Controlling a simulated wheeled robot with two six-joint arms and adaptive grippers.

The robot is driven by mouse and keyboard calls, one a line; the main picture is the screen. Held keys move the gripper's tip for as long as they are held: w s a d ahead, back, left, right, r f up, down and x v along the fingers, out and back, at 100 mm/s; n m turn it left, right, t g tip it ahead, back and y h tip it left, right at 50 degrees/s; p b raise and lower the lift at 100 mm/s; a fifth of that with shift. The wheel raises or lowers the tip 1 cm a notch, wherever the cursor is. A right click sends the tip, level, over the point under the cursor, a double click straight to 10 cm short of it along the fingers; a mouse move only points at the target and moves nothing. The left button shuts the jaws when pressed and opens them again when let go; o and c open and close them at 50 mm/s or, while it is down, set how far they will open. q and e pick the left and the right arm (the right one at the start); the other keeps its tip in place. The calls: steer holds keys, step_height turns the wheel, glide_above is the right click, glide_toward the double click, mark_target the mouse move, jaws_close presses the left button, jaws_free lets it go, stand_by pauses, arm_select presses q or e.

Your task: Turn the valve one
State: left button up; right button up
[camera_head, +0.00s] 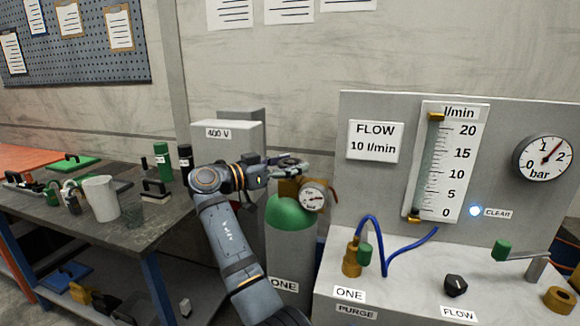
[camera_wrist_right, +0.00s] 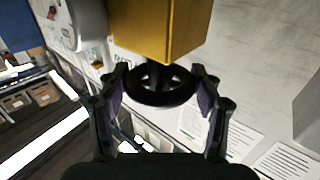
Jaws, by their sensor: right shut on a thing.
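The cylinder labelled ONE (camera_head: 290,240) stands upright, grey with a green shoulder. A brass valve block (camera_head: 288,188) and a small round gauge (camera_head: 312,197) sit on top of it. In the right wrist view, a black handwheel (camera_wrist_right: 160,92) projects from the brass block (camera_wrist_right: 160,28). My right gripper (camera_head: 295,167) is at the top of the cylinder, its fingers shut on opposite sides of the handwheel rim. In the head view the wheel is mostly hidden by the gripper. My left gripper is not in view.
A grey panel bench (camera_head: 400,292) stands close on the right, with a brass fitting marked ONE (camera_head: 352,258), a blue hose and a FLOW knob (camera_head: 456,286). A 400 V box (camera_head: 228,150) is behind my arm. A cluttered workbench (camera_head: 165,222) is on the left.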

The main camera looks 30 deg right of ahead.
mark_target(279, 167)
steer(key=o, duration=1.2)
steer(key=shift+d, duration=0.1)
steer(key=shift+c, duration=0.2)
steer(key=a, duration=0.7)
steer(key=shift+a, duration=0.35)
